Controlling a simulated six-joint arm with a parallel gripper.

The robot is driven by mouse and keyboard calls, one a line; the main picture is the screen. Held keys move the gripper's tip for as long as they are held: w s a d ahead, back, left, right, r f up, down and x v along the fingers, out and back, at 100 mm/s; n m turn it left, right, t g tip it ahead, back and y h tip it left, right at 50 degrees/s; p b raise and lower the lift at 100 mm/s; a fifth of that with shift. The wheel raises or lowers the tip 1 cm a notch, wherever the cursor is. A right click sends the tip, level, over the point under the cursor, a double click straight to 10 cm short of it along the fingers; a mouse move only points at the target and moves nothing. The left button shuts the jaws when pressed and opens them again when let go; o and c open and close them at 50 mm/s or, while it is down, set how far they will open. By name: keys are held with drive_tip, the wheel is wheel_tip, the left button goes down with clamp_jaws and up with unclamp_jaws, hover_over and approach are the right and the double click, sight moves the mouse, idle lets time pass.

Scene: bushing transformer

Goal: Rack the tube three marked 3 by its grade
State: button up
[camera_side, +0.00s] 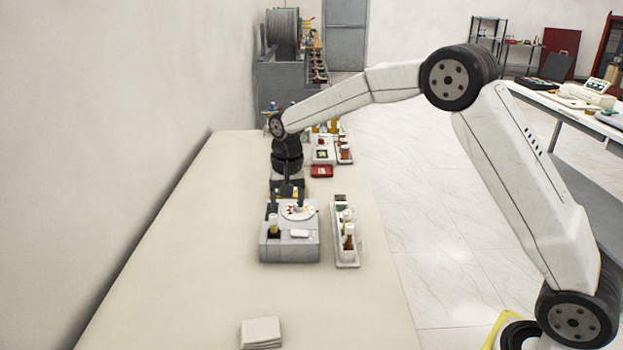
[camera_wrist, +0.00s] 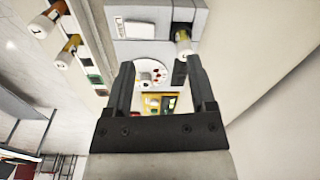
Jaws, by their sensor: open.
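A tube with a pale cap and yellowish contents (camera_side: 273,226) stands in the left part of a grey machine (camera_side: 290,250). It also shows in the wrist view (camera_wrist: 183,39), upper right; I cannot read its mark. A white rack (camera_side: 347,263) right of the machine holds amber tubes. In the wrist view, one rack tube (camera_wrist: 42,25) is marked 1 and another (camera_wrist: 66,52) seems marked 2. My gripper (camera_side: 286,204) is open and empty, pointing down over the machine's back part. Its two fingers (camera_wrist: 159,70) straddle the view of a white dial (camera_wrist: 150,76), apart from the tube.
The machine's top carries the white dial (camera_side: 297,211) with coloured dots. Coloured patches (camera_wrist: 94,78) mark the rack's far end. A red item (camera_side: 321,171) and more tubes (camera_side: 344,154) stand farther back. A white stack (camera_side: 261,332) lies in front. The table's left side is clear.

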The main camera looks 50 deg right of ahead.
sight(273, 216)
drive_tip(key=shift+w+a+r+m+g, duration=0.15)
drive_tip(key=shift+w+m, duration=0.35)
drive_tip(key=shift+w, duration=0.7)
drive_tip(key=shift+w+a+f+m+g, duration=0.15)
drive_tip(key=shift+w+m, duration=0.35)
drive_tip(key=shift+w, duration=0.7)
drive_tip(key=shift+d+r, duration=0.1)
drive_tip(key=shift+f, duration=1.3)
drive_tip(key=shift+s+a+f, duration=0.1)
drive_tip(key=shift+f, duration=1.2)
drive_tip(key=shift+a+f, duration=0.1)
drive_tip(key=shift+f, duration=1.2)
clamp_jaws()
